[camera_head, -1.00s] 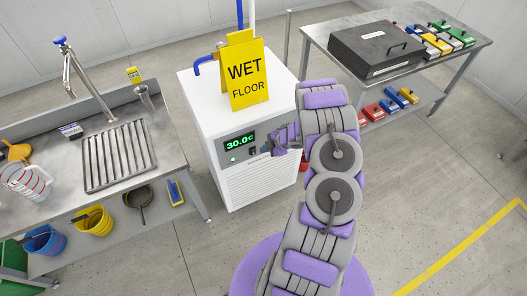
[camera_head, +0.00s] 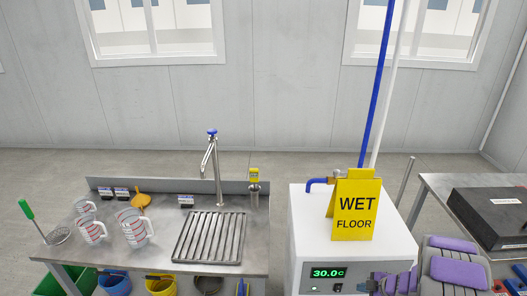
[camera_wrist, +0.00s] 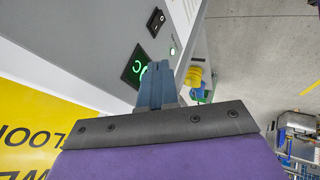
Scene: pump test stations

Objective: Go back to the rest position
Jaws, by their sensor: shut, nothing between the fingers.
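My gripper (camera_head: 370,285) is at the lower right of the head view, in front of the control panel of a white cabinet (camera_head: 309,235). In the wrist view its blue-grey fingers (camera_wrist: 156,72) are together with nothing between them. They cover part of the green-lit display (camera_wrist: 134,66); I cannot tell whether they touch the panel. In the head view the display (camera_head: 327,272) reads 30.0c. My arm comes in from the lower right.
A yellow wet floor sign (camera_head: 356,207) stands on the cabinet, by a blue hose (camera_head: 377,90). A sink bench (camera_head: 85,237) with measuring jugs (camera_head: 134,228) and a tap (camera_head: 213,165) is on the left. A table with a black case (camera_head: 490,217) is on the right.

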